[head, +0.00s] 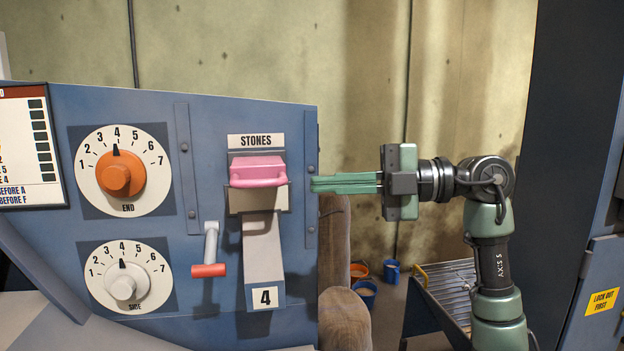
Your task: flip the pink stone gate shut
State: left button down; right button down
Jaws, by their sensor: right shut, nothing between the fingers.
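The pink stone gate (258,172) is a pink flap with a rounded lower lip, under the STONES label on the blue panel. It sticks out over a beige plate (258,200) at the top of a grey chute. I cannot tell for sure whether it is open or shut. My right gripper (314,184) comes in from the right with its green fingers shut together and empty. The fingertips are to the right of the gate, near the panel's right edge, with a visible gap between them and the gate. My left gripper is not in view.
The blue panel (215,125) carries an orange END dial (117,179), a white SIDE dial (122,288) and a red-handled lever (208,270). The grey chute (263,250) bears a 4. Buckets (392,271) and a slatted conveyor (447,290) are lower right.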

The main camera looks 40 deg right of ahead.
aim_at(273, 183)
jog(key=p+x, duration=0.2)
jog(key=x, duration=0.2)
jog(key=p+x, duration=0.2)
jog(key=x, duration=0.2)
jog(key=shift+w+a+r, duration=0.25)
jog(key=shift+a, duration=0.1)
jog(key=shift+w+d+f+p, duration=0.15)
jog(key=shift+w+d+p, duration=0.1)
jog(key=shift+w+d, duration=0.2)
jog(key=shift+w+d+f+p, duration=0.2)
jog(key=shift+w+d, duration=0.15)
jog(key=shift+w, duration=0.2)
jog(key=shift+w+d+f, duration=0.3)
jog(key=shift+w+d, duration=0.1)
jog(key=shift+w, duration=0.05)
jog(key=shift+w, duration=0.1)
